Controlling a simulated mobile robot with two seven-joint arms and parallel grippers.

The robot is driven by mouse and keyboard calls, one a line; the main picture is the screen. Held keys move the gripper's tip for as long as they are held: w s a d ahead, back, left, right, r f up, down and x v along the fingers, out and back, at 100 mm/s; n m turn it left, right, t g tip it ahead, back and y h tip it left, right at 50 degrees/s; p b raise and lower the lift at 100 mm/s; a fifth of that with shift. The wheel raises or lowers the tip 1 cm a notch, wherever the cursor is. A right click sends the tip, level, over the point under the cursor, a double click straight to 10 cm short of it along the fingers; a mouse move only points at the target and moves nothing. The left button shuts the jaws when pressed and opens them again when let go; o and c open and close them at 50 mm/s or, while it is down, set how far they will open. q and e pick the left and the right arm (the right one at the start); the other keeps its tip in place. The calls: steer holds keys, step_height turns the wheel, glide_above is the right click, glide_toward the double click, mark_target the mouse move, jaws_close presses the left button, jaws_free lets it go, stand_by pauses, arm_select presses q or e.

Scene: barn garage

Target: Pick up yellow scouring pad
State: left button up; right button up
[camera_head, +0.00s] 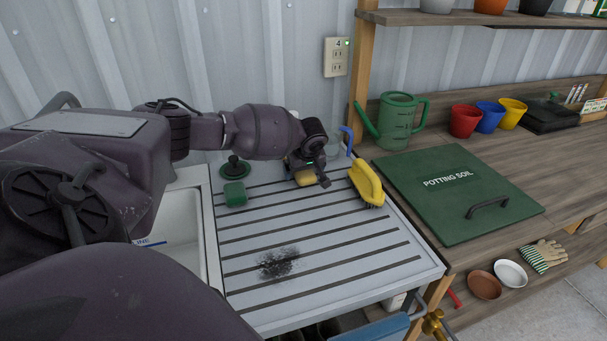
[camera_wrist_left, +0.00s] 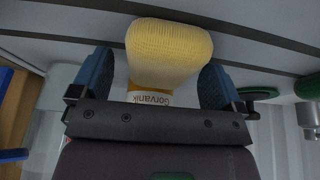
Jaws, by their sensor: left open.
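The yellow scouring pad (camera_head: 304,178) lies on the ribbed grey drainboard, partly hidden by my left gripper (camera_head: 312,172) in the head view. In the left wrist view the pad (camera_wrist_left: 168,50) has a knitted yellow face and a pale band with printed letters. There the blue-padded fingers of my left gripper (camera_wrist_left: 157,80) are open, one on each side of the pad. A gap shows beside the pad on the right; contact on the left is hard to tell. My right gripper is not in view.
A yellow-handled brush (camera_head: 366,183) stands close to the right of the gripper. A green sponge (camera_head: 235,194) and a dark green round item (camera_head: 235,167) are on the left. A black smudge (camera_head: 279,263) marks the front of the drainboard (camera_head: 350,275). A sink (camera_head: 178,232) is at left.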

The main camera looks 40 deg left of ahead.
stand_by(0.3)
arm_select(q)
steer(key=c, duration=1)
